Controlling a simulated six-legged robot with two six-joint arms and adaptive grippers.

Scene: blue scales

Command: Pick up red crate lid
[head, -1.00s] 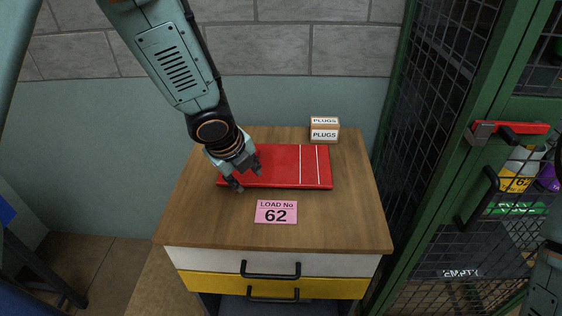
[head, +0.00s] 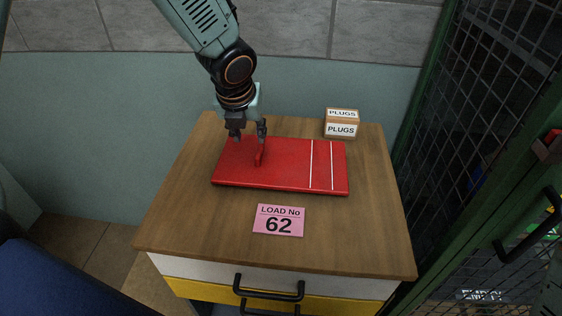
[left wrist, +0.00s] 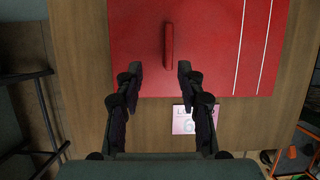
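The red crate lid (head: 285,176) lies flat on the wooden top of a drawer cabinet. It has two white stripes towards its right end and a raised red bar handle (head: 259,156) on its left part. My left gripper (head: 250,136) is above the lid's far left part, just behind the handle in the head view, fingers apart and empty. In the left wrist view my left gripper (left wrist: 160,70) is open, with the handle (left wrist: 168,46) lying just beyond the gap between the fingertips. My right gripper is not in view.
The cabinet top (head: 180,215) carries a pink "LOAD No 62" card (head: 279,220) in front of the lid and stacked PLUGS boxes (head: 341,124) behind its right end. A block wall stands behind, and a green mesh cage (head: 455,130) on the right.

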